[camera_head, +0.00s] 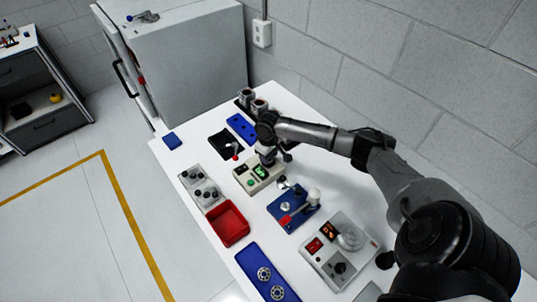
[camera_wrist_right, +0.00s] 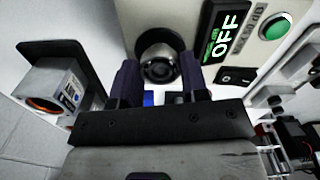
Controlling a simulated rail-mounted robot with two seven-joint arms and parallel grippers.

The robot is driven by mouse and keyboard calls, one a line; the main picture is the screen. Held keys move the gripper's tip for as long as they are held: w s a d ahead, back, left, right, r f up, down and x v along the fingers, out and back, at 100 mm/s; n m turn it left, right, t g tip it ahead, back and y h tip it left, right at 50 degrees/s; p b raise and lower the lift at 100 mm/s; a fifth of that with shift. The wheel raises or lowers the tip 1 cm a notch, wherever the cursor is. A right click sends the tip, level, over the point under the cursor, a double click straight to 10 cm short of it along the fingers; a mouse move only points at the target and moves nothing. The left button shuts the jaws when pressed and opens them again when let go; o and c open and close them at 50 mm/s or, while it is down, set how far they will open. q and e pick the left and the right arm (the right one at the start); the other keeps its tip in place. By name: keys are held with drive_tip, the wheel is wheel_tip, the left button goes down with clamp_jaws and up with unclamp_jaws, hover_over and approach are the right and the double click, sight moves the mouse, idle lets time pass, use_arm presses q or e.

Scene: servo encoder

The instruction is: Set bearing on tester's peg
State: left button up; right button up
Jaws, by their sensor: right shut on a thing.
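The tester (camera_head: 250,184) is a beige box with a green-lit display in the middle of the bench. In the right wrist view the tester (camera_wrist_right: 188,18) shows an OFF display, a green button and a black rocker switch. My right gripper (camera_head: 267,157) is over the tester's far end. In the wrist view the right gripper (camera_wrist_right: 160,76) is shut on a dark round bearing (camera_wrist_right: 159,69), which is against or just above a dark round spot on the tester. The peg is hidden, so I cannot tell whether the bearing is around it. My left gripper is not in view.
A blue tray (camera_head: 250,258) with two bearings lies at the front. A red bin (camera_head: 229,224), grey knob block (camera_head: 200,187), blue lever fixture (camera_head: 291,211) and grey device (camera_head: 318,262) surround the tester. A black tray (camera_head: 221,146) and blue holder (camera_head: 241,128) lie behind.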

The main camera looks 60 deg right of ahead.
drive_tip(key=o, duration=1.3)
drive_tip(key=shift+o, duration=0.2)
drive_tip(key=shift+r, duration=0.2)
wheel_tip(320, 180, up, 6)
drive_tip(key=p, duration=0.6)
drive_tip(key=shift+f+p, duration=0.25)
drive_tip(key=shift+p, duration=0.1)
